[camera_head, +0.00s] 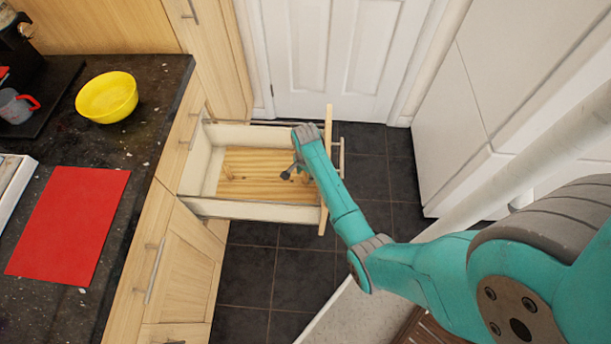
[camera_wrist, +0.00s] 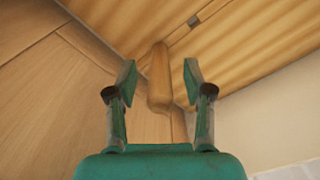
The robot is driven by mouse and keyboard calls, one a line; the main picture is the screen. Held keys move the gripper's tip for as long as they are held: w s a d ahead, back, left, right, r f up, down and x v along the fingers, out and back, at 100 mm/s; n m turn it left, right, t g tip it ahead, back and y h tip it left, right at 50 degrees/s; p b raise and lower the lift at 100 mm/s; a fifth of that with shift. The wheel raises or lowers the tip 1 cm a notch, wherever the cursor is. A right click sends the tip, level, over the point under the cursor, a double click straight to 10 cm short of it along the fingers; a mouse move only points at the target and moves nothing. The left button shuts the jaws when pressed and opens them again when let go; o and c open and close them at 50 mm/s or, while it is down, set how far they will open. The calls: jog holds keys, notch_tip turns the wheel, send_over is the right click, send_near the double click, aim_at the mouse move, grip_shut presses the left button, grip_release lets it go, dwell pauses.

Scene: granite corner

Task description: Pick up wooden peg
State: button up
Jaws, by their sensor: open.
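The wooden peg (camera_wrist: 159,80) shows in the wrist view as a tan, elongated piece with a rounded end. It lies between my two open fingers (camera_wrist: 160,82), with a gap on each side. Its lower end is near the palm side of the picture, and I cannot tell how far it is from the fingers in depth. In the head view my gripper (camera_head: 291,171) is over the open drawer (camera_head: 255,211), near its front panel. I cannot make out the peg clearly there.
The drawer's walls and front panel (camera_head: 327,150) stand close around my gripper. The dark counter (camera_head: 150,95) at left holds a yellow bowl (camera_head: 107,97), a red mat (camera_head: 70,222) and a grey mug (camera_head: 14,106). A white door (camera_head: 335,50) is behind. Dark floor tiles are clear.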

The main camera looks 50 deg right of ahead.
grip_shut()
notch_tip(320, 180, up, 14)
dwell(1.6)
